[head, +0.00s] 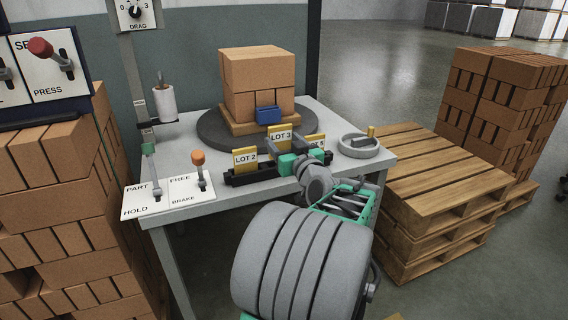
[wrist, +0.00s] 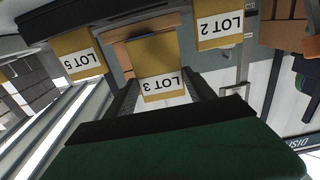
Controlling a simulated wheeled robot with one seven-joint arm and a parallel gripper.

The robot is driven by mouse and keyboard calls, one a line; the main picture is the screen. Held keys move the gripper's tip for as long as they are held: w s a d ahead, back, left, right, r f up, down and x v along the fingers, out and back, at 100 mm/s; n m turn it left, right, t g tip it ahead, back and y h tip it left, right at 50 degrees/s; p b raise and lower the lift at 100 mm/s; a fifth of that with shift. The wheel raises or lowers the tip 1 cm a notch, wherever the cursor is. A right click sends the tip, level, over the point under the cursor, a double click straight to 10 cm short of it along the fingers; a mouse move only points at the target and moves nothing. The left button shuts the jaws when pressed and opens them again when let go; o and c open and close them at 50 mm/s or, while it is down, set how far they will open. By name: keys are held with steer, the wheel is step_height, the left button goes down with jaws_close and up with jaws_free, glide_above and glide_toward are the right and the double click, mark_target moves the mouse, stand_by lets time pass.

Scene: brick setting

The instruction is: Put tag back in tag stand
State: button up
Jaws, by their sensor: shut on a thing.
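The yellow LOT 3 tag (head: 281,136) is held upright between the fingers of my gripper (head: 284,152). It also shows in the wrist view (wrist: 158,62), between two dark fingers. The black tag stand (head: 255,175) is a low bar at the front of the table, partly hidden by my gripper. The LOT 2 tag (head: 246,158) is in its left part, and another tag, read as LOT 5 in the wrist view (wrist: 82,62), is in its right part. LOT 3 is between these two and sits higher than them. Whether its lower edge touches the stand is unclear.
Bricks (head: 258,80) are stacked on a round dark turntable (head: 212,130) behind the stand, with a blue block (head: 269,115) in front. A grey dish (head: 358,146) is at right. Levers on a white panel (head: 168,195) are at left. Pallets (head: 430,180) stand right of the table.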

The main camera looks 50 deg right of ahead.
mark_target(284, 145)
steer(key=shift+w+d+f, duration=0.3)
steer(key=shift+d+f, duration=0.1)
steer(key=shift+f, duration=0.2)
steer(key=shift+w+d+f, duration=0.3)
steer(key=shift+d+f, duration=0.1)
steer(key=shift+f, duration=0.2)
steer(key=f, duration=0.1)
steer(key=f+b, duration=0.1)
steer(key=f, duration=0.1)
steer(key=shift+w+d+f+b, duration=0.2)
steer(key=shift+d+f+b, duration=0.05)
steer(key=shift+f+b, duration=0.1)
steer(key=o, duration=1.4)
steer(key=shift+s, duration=0.1)
steer(key=p+v, duration=0.1)
steer(key=v, duration=1.1)
